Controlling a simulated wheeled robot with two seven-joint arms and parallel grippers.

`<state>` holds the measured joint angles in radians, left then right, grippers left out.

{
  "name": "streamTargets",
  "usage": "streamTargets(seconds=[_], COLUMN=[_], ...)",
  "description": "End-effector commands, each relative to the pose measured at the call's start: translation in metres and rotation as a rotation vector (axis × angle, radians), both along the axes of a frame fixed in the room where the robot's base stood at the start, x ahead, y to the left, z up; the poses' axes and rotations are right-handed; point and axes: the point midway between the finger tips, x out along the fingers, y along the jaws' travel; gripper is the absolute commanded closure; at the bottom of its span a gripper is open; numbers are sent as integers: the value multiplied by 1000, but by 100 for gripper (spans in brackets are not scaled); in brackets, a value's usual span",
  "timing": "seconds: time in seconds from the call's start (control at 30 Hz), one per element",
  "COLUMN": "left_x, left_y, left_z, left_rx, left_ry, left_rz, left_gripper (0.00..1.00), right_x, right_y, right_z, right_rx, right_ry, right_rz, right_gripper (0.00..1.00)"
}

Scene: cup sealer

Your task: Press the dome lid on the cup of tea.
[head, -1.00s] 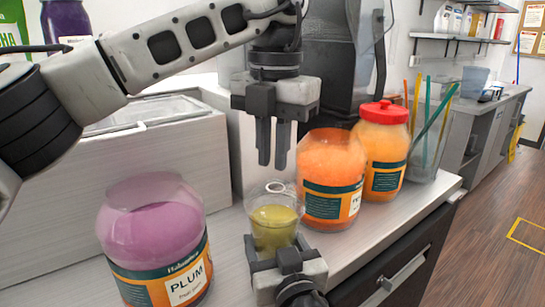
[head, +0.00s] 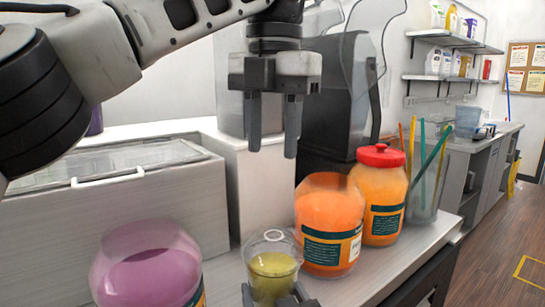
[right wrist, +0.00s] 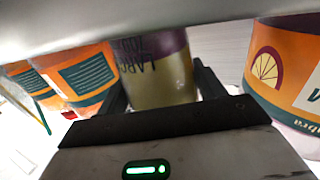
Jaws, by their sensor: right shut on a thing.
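The clear cup of yellow-green tea (head: 272,278) stands upright on the counter; it also shows in the right wrist view (right wrist: 165,85). The clear dome lid (head: 262,246) shows at the cup's top with a round opening; I cannot tell whether it is fully seated. My right gripper (head: 272,294) is shut on the cup low down, with a finger on either side. My left gripper (head: 273,140) points down above the lid, fingers apart, empty and clear of it.
A plum jar (head: 148,268) stands left of the cup. An orange jar (head: 328,215) and a red-capped jar (head: 381,195) stand close on its right. A straw holder (head: 424,195) is beyond. A white-handled chest (head: 110,215) and a dark machine (head: 340,105) stand behind.

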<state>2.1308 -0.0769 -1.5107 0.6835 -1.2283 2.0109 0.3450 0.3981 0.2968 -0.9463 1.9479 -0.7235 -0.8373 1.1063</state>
Motion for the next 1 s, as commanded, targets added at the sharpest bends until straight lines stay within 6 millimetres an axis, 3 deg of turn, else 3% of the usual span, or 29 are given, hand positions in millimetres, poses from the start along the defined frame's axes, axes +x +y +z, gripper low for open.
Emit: streamTargets(seconds=[0.03, 0.3, 0.77, 0.8, 0.87, 1.0], left_x=[0, 0, 0, 0, 0, 0], left_y=[0, 0, 0, 0, 0, 0], left_z=[9, 22, 28, 28, 28, 28], left_rx=[2, 4, -2, -2, -2, -2], left_ry=[-7, 3, -2, -1, -1, -1], left_rz=[5, 1, -1, -1, -1, -1], left_gripper=[60, 60, 60, 60, 60, 60], right_x=[0, 0, 0, 0, 0, 0], right_y=[0, 0, 0, 0, 0, 0], right_z=[-2, -2, -2, -2, -2, -1], right_rx=[-1, -1, 0, 0, 0, -1], right_ry=[4, 4, 4, 4, 3, 2], right_rz=[-1, 0, 0, 0, 0, 0], right_gripper=[73, 73, 73, 23, 7, 6])
